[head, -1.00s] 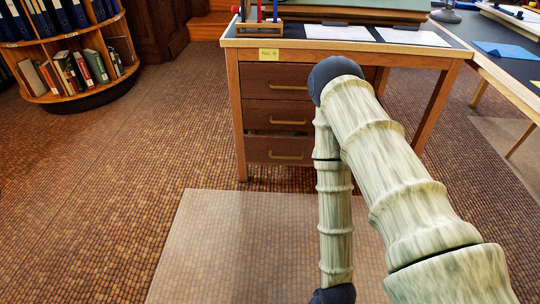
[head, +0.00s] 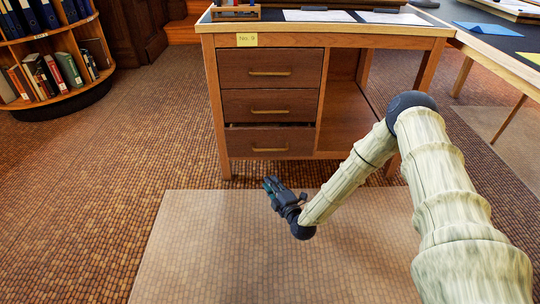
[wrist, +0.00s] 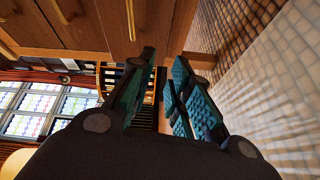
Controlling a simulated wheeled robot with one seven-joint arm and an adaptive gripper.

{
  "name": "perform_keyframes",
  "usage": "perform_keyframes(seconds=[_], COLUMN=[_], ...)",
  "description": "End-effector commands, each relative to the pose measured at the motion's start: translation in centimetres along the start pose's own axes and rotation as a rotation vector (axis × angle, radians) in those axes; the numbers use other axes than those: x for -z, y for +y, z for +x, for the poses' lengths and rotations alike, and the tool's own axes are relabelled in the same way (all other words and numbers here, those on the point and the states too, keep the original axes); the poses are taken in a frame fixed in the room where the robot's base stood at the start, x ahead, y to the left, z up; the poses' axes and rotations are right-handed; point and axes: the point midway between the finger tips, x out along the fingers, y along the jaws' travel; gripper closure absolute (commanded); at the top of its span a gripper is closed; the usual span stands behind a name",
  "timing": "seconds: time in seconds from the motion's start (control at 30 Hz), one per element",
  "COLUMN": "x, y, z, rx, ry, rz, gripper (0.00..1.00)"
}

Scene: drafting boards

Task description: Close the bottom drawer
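The bottom drawer (head: 268,142) of the wooden desk is slightly pulled out, with a dark gap above its front. It has a brass bar handle. In the wrist view, a drawer front I take to be the bottom one (wrist: 110,22) is at the top. My gripper (head: 271,185) is low over the floor, in front of and below this drawer, apart from it. In the wrist view, my gripper (wrist: 164,62) shows two teal-padded fingers spread apart with nothing between them.
The desk's middle drawer (head: 255,105) and top drawer (head: 250,68) look shut. An open shelf bay (head: 345,115) lies right of the drawers. A pale floor mat (head: 230,255) lies in front. A round bookshelf (head: 60,95) stands at the left. The floor between is clear.

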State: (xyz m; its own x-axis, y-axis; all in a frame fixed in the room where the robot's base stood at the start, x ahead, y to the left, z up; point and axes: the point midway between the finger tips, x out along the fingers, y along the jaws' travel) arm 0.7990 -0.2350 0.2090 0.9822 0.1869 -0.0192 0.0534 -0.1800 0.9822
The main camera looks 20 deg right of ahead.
Motion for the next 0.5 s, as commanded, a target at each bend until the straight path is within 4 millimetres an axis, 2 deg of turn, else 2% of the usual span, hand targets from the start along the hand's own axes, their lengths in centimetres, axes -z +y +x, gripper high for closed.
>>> perform_keyframes(seconds=[0.03, 0.1, 0.2, 0.37, 0.5], x=[-1.5, -2.8, -4.0, -4.8, -4.8], y=[0.8, 2.1, 3.4, 4.3, 4.4], z=[0.8, 1.5, 2.1, 2.8, 4.1], rx=[-0.053, -0.111, -0.167, -0.2, -0.201], ry=[-0.015, -0.03, -0.047, -0.059, -0.059], rz=[-0.062, -0.14, -0.217, -0.264, -0.265], gripper=[0.81, 0.81, 0.81, 0.81, 0.81])
